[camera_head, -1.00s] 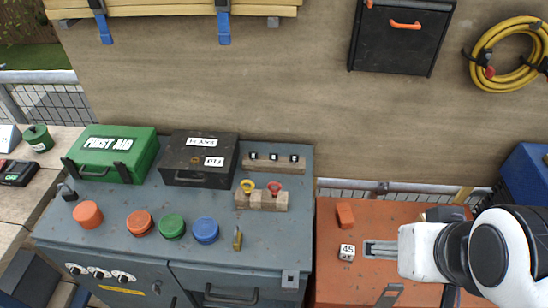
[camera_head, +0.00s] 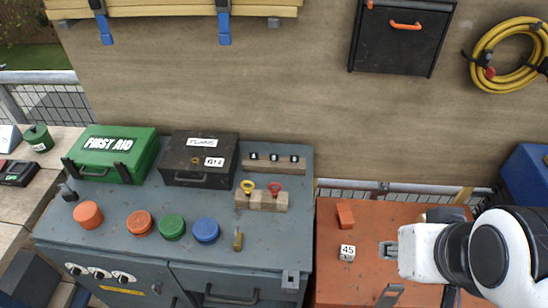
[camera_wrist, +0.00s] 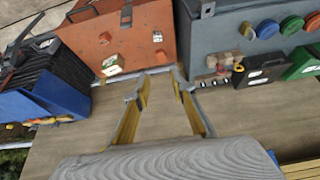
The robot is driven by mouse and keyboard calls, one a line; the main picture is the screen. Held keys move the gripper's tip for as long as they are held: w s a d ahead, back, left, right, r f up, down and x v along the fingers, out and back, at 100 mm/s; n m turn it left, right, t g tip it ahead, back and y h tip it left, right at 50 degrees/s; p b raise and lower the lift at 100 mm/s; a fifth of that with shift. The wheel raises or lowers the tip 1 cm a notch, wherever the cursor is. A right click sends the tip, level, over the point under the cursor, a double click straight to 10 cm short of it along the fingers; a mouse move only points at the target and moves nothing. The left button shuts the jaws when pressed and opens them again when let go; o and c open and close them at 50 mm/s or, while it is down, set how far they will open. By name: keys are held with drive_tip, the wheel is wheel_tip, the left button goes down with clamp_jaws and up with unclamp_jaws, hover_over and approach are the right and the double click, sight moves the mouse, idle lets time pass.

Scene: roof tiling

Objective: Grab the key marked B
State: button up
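A yellow-ringed key (camera_head: 248,187) and a red-ringed key (camera_head: 275,187) stand upright side by side in a pale wooden block (camera_head: 268,203) on the grey cabinet top. The block also shows in the wrist view (camera_wrist: 222,58). Behind it lies a strip (camera_head: 285,166) with three small dark tags; their marks are too small to read. I cannot read a B on either key. My gripper (camera_head: 386,250) is over the orange bench, right of the keys and apart from them. In the wrist view its two fingers (camera_wrist: 156,90) are spread, with nothing between them.
A black box (camera_head: 200,176), a green first aid box (camera_head: 115,148), several coloured round caps and a small brass padlock (camera_head: 238,240) share the cabinet top (camera_head: 110,215). An orange block (camera_head: 345,215) and a white "45" cube (camera_head: 347,252) sit on the orange bench (camera_head: 330,280).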

drive_tip(key=shift+w, duration=0.1)
drive_tip(key=w+a+n+t, duration=0.2)
drive_tip(key=w+n+t, duration=0.25)
drive_tip(key=w, duration=2.35)
drive_tip(key=w+a+f+n+y, duration=0.4)
drive_tip(key=w+a+f+y, duration=0.15)
drive_tip(key=w+a, duration=0.35)
drive_tip(key=w+a+f+n+y, duration=0.45)
drive_tip(key=w+a+f, duration=0.3)
drive_tip(key=a, duration=0.25)
drive_tip(key=n+g+y, duration=0.5)
drive_tip(key=g+y, duration=0.3)
drive_tip(key=g, duration=0.1)
approach(274, 160)
drive_tip(key=a+r, duration=0.1)
drive_tip(key=w+a+r, duration=0.1)
drive_tip(key=a+r, duration=0.1)
drive_tip(key=shift+a+r, duration=0.15)
drive_tip(key=shift+r, duration=0.1)
drive_tip(key=shift+s+d+f+g, duration=0.3)
drive_tip(key=shift+s+d+g, duration=0.1)
drive_tip(key=shift+s+g, duration=0.15)
